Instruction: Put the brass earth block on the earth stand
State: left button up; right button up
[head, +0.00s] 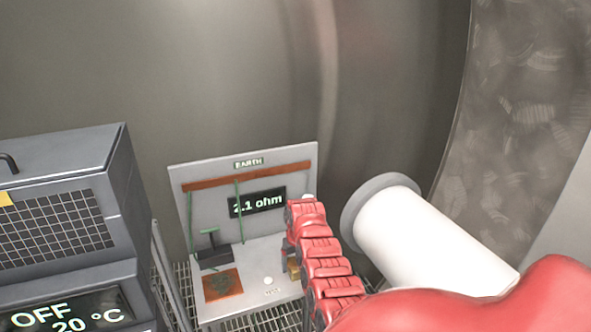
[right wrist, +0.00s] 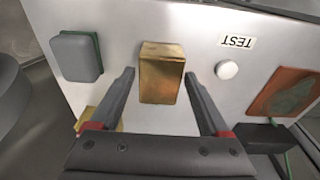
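The earth stand (head: 250,255) is a pale metal panel with a ledge, labelled EARTH. In the right wrist view, a brass block (right wrist: 161,75) is at the stand's ledge (right wrist: 200,25), between the fingers of my right gripper (right wrist: 160,80). The gripper is open, with a gap on each side of the block. In the head view, the right gripper (head: 290,252) is at the ledge's right side, and a little brass (head: 293,269) shows beside it. A second brass piece (right wrist: 98,119) is partly hidden behind the left finger. My left gripper is out of view.
The stand bears a 2.1 ohm display (head: 257,204), a copper plate (head: 222,285), a black clamp (head: 213,256), green wires and a white button (right wrist: 227,69). A grey block (right wrist: 77,57) is left of the brass. A grey unit (head: 65,210) and a white cylinder (head: 430,240) flank the stand.

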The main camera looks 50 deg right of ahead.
aim_at(296, 266)
jog(key=shift+o, duration=0.6)
jog(key=shift+r, duration=0.15)
jog(key=r+b, duration=0.1)
jog(key=r, duration=0.1)
jog(key=r+b, duration=0.1)
jog(key=r, duration=0.2)
jog(key=shift+s+a+r, duration=0.15)
jog(key=shift+s+r, duration=0.05)
jog(key=shift+r, duration=0.15)
notch_tip(296, 266, up, 6)
jog(key=p, duration=0.1)
jog(key=shift+s+a, duration=0.25)
jog(key=shift+s, duration=0.15)
